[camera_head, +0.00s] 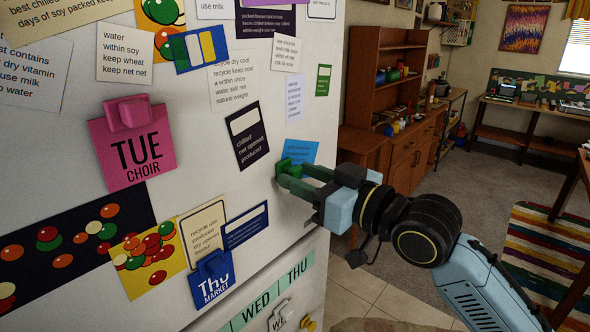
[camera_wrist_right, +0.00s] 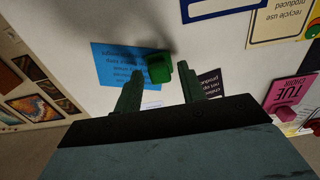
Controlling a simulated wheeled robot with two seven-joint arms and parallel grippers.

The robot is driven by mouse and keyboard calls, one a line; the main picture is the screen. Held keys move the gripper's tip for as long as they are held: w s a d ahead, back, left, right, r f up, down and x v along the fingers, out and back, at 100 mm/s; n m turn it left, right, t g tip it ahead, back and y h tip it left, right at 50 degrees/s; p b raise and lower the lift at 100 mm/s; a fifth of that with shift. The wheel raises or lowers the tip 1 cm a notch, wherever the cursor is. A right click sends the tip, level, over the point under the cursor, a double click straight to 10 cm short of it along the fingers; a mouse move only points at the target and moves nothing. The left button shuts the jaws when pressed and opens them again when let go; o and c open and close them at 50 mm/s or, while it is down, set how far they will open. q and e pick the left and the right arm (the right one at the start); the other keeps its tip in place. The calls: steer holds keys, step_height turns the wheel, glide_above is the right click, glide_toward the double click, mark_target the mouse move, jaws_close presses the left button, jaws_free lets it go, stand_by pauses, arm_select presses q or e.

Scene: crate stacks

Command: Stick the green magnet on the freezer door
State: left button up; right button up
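The green magnet (camera_head: 283,165) sits against the white freezer door (camera_head: 215,150), at the left edge of a blue note (camera_head: 301,151). My right gripper (camera_head: 296,178) reaches in from the right with its green fingers pointing at the door. In the right wrist view the fingers (camera_wrist_right: 160,78) are spread, and the magnet (camera_wrist_right: 159,67) lies between and just beyond their tips, with a gap on each side. The blue note (camera_wrist_right: 120,62) is behind it there. The magnet is partly hidden by the fingers in the head view. My left gripper is not in view.
The door carries many notes and cards, a pink magnet (camera_head: 128,113) on a TUE note and a blue magnet (camera_head: 213,265) on a THU note. A lower door (camera_head: 300,300) has a green WED/THU strip. A wooden cabinet (camera_head: 385,85) stands behind, right; the floor between is open.

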steer(key=shift+c, duration=0.3)
steer(key=c, duration=0.6)
steer(key=shift+p+v, duration=0.4)
steer(key=shift+v, duration=2.05)
